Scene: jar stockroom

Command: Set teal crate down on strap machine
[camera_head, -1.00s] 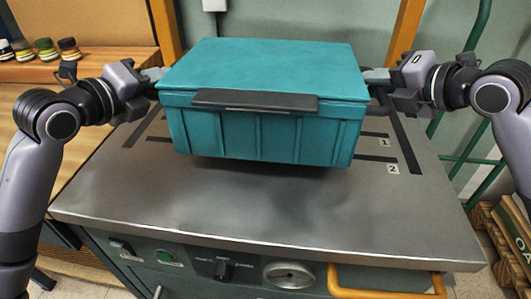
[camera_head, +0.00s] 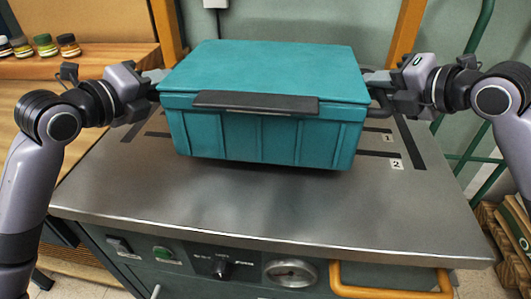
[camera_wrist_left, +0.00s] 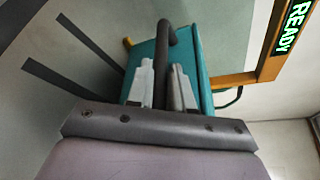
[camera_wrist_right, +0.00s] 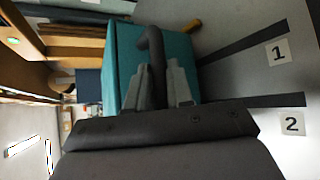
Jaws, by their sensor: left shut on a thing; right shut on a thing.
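The teal crate (camera_head: 262,125), lidded with a dark front latch (camera_head: 255,102), is level over the metal top of the strap machine (camera_head: 250,205). A thin dark shadow lies under its front edge; I cannot tell whether its bottom touches the top. My left gripper (camera_head: 153,82) is shut on the crate's left handle, a dark bar between the fingers in the left wrist view (camera_wrist_left: 176,80). My right gripper (camera_head: 375,82) is shut on the right handle, a dark bar in the right wrist view (camera_wrist_right: 156,75).
Dark stripes with a label 1 (camera_head: 387,137) and a label 2 (camera_head: 396,164) mark the top right of the crate. The top's front part is clear. Orange posts (camera_head: 408,30) stand behind. Small jars (camera_head: 46,45) sit on a wooden shelf at back left. A yellow handle (camera_head: 390,290) is at the front.

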